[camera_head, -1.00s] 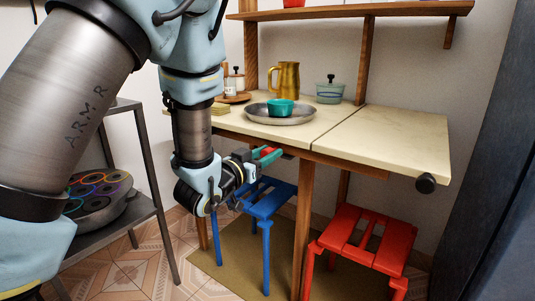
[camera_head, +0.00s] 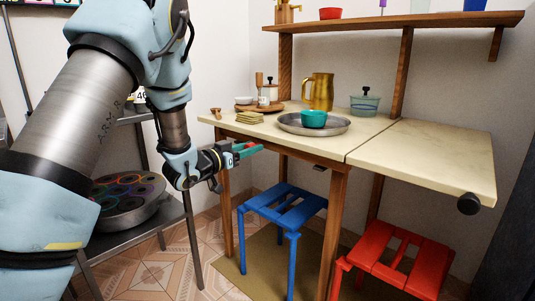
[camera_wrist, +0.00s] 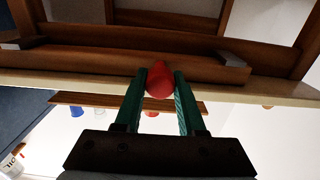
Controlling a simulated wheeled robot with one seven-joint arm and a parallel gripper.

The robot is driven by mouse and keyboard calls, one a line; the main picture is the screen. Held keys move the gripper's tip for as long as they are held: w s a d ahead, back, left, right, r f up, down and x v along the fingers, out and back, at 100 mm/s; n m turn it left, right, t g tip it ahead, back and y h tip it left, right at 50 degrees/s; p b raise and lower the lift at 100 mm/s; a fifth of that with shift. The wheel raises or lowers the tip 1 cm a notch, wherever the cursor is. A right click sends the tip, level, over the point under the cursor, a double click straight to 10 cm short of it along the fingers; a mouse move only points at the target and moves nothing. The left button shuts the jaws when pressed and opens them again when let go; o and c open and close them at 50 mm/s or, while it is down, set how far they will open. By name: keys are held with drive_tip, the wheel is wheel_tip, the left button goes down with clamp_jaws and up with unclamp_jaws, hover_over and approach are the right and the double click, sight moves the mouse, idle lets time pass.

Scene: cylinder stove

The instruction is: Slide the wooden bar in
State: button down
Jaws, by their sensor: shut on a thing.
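My gripper (camera_head: 246,152) is at the front edge of the table, below the tabletop's left part. Its green fingers are shut on a red knob (camera_wrist: 159,80), seen between the fingertips in the wrist view. Wooden pieces cross the wrist view just beyond the knob; one long bar (camera_wrist: 120,62) has a grey metal piece near its right end. I cannot tell which piece is the wooden bar or whether the knob is fixed to it. The table's right leaf (camera_head: 430,160) is flat and level, with a black knob (camera_head: 468,203) at its front corner.
A blue stool (camera_head: 283,207) stands under the table and a red stool (camera_head: 398,258) under the leaf. A metal tray (camera_head: 340,126) with a teal bowl (camera_head: 313,118) and a gold pitcher (camera_head: 318,92) are on top. A grey rack (camera_head: 165,220) stands at the left.

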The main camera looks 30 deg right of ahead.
drive_tip(key=shift+w+a, duration=0.25)
drive_tip(key=shift+w, duration=0.45)
drive_tip(key=shift+w+a, duration=0.2)
drive_tip(key=shift+w, duration=0.5)
drive_tip(key=c, duration=0.6)
unclamp_jaws()
drive_tip(key=p+v, duration=0.1)
drive_tip(key=v, duration=0.9)
drive_tip(key=shift+a, duration=0.35)
